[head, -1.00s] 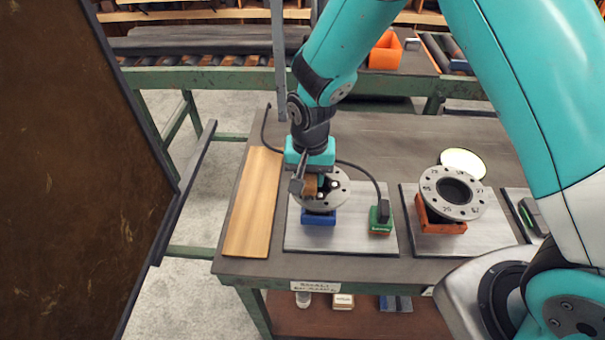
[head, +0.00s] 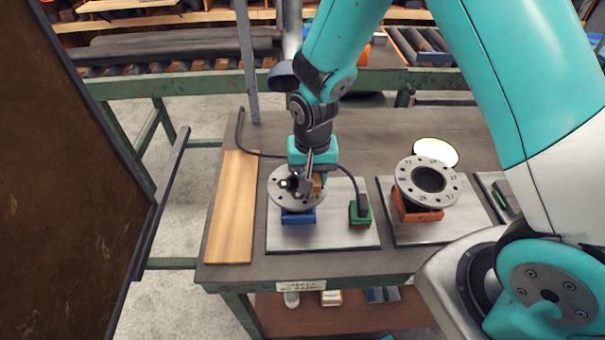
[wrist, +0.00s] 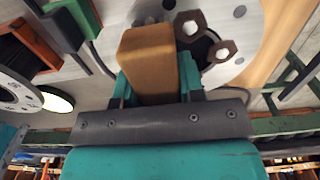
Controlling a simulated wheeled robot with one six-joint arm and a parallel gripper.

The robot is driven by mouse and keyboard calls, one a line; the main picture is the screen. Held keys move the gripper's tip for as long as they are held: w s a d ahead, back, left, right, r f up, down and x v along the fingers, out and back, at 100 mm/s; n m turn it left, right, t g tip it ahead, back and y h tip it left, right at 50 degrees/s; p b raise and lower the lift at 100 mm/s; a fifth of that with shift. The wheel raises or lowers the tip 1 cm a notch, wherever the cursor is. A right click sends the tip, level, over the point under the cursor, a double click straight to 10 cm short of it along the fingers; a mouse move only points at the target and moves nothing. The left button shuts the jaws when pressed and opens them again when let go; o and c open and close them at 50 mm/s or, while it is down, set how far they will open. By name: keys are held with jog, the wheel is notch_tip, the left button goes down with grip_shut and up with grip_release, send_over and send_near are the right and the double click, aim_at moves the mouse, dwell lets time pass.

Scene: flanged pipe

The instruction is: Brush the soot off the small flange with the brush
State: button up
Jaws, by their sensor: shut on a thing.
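My gripper (head: 312,182) points down over the left flange and is shut on a tan block-shaped piece, likely the brush (head: 318,185). The left flange (head: 280,201), a grey disc looking slightly smaller than the right one, rests on a blue block (head: 298,217). The brush is over its right part; I cannot tell if it touches. Two hex nuts show near the flange's dark centre in the wrist view (wrist: 248,50). I cannot make out soot.
A numbered grey flange (head: 447,196) rests on an orange block (head: 425,215) to the right, with a pale yellow disc (head: 436,151) behind. A green block (head: 360,213) with a black cable stands beside the left flange. A wooden board (head: 232,215) lies left. A brown panel (head: 60,170) fills the left.

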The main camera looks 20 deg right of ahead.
aim_at(278, 184)
jog(key=shift+s+d, duration=0.2)
jog(key=shift+d, duration=0.45)
jog(key=shift+w+a, duration=0.45)
jog(key=shift+a, duration=0.9)
jog(key=shift+w+a, duration=0.45)
jog(key=shift+a, duration=0.95)
jog(key=shift+w+a, duration=0.45)
jog(key=shift+a, duration=0.9)
jog(key=shift+s+d+p, duration=0.1)
jog(key=shift+s+d, duration=0.35)
jog(key=shift+d, duration=0.9)
jog(key=shift+s+d+p, duration=0.1)
jog(key=shift+s+d, duration=0.35)
jog(key=shift+d, duration=0.95)
jog(key=shift+s+d+p, duration=0.1)
jog(key=shift+s+d, duration=0.35)
jog(key=shift+d, duration=0.9)
jog(key=shift+r, duration=0.1)
notch_tip(278, 184, up, 7)
jog(key=p, duration=0.5)
jog(key=shift+p, duration=0.4)
